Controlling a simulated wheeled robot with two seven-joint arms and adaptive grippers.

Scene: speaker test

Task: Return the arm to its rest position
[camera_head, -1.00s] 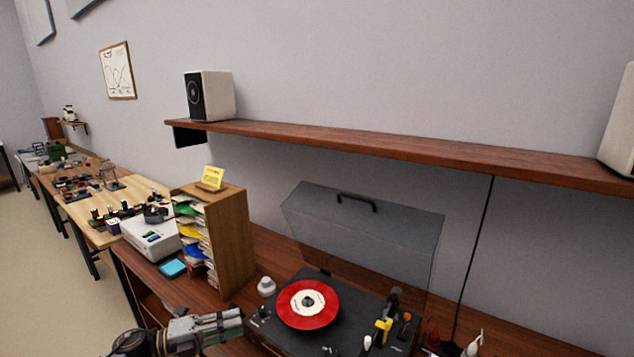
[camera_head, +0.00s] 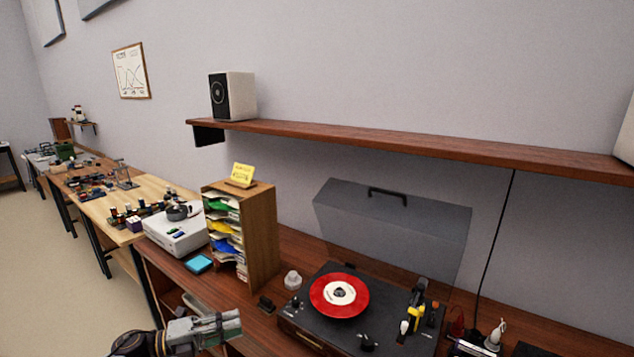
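My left gripper (camera_head: 230,323) shows at the bottom left of the head view, in front of the brown desk's front edge. Its fingers point right and lie close together. I cannot tell whether they are fully shut, and I see nothing held in them. The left forearm comes in from the bottom edge. My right gripper is not in view. The turntable (camera_head: 310,325) stands right of the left gripper and apart from it, with a red record (camera_head: 322,300) on it and its clear lid (camera_head: 395,232) raised.
A wooden paper sorter (camera_head: 262,240) and a white box (camera_head: 172,236) stand behind the gripper. A white speaker (camera_head: 240,97) sits on the wall shelf (camera_head: 400,143), and another shows at the right edge (camera_head: 626,140). Open floor (camera_head: 35,290) lies at left.

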